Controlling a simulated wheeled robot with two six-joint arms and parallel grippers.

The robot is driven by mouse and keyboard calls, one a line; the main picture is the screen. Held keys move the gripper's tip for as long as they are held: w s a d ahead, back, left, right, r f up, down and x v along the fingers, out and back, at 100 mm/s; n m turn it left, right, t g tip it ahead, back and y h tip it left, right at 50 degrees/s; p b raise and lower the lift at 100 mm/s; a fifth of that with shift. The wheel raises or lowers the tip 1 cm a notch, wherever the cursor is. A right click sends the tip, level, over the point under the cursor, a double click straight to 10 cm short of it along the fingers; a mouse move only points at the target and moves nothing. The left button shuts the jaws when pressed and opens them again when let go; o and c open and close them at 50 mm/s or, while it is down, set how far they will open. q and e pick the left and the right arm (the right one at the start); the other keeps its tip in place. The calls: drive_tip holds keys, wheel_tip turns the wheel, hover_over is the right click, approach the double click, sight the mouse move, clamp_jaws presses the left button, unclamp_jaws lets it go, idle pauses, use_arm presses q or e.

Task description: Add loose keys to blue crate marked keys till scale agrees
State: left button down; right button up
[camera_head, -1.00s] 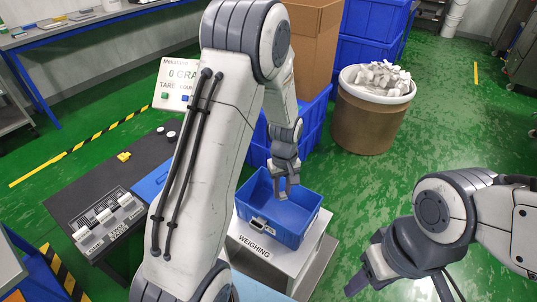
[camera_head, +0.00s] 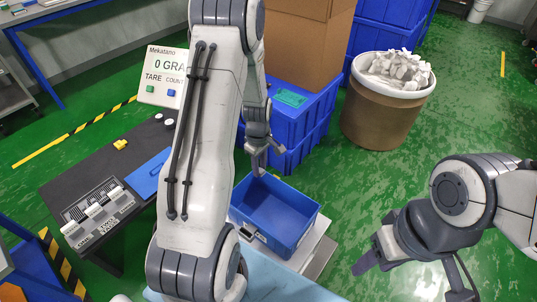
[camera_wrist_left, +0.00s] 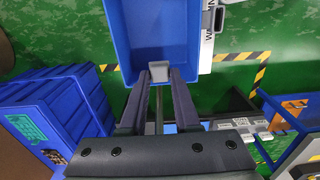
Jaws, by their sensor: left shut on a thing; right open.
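An open blue crate (camera_head: 301,232) stands on the weighing platform (camera_head: 321,258). Its visible inside looks empty, and no readable mark shows on it. In the left wrist view the crate (camera_wrist_left: 120,30) fills the top middle. My left gripper (camera_head: 259,168) is by the crate's rear edge. In the wrist view its fingers (camera_wrist_left: 159,76) are shut on a small pale grey piece (camera_wrist_left: 158,68), seen against the crate's near wall. A drum (camera_head: 385,118) holds a heap of loose whitish pieces (camera_head: 400,72). My right gripper (camera_head: 372,256) is open, right of the platform.
The scale display (camera_head: 163,76) reads 0 GRA, partly hidden by my arm. Blue crates (camera_head: 300,128) with a cardboard box (camera_head: 308,40) stand behind. A dark table (camera_head: 95,170) with labelled white pieces is at left. Green floor is clear at right.

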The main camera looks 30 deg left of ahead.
use_arm(q)
drive_tip(key=shift+w, duration=0.25)
drive_tip(key=shift+w+f, duration=0.1)
drive_tip(key=shift+f, duration=0.1)
drive_tip(key=b, duration=0.9)
hover_over(262, 213)
wheel_tip(262, 213, down, 10)
drive_tip(key=shift+d+r, duration=0.1)
drive_tip(key=shift+r, duration=0.15)
use_arm(e)
wheel_tip(262, 213, down, 9)
drive_tip(key=shift+w, duration=0.4)
use_arm(q)
drive_tip(key=shift+f+b, duration=4.2)
drive_tip(key=shift+f, duration=2.45)
use_arm(e)
wheel_tip(262, 213, down, 8)
drive_tip(key=shift+f, duration=0.15)
use_arm(q)
drive_tip(key=shift+f+b, duration=1.45)
drive_tip(key=shift+f, duration=0.8)
use_arm(e)
drive_tip(key=shift+f, duration=1.45)
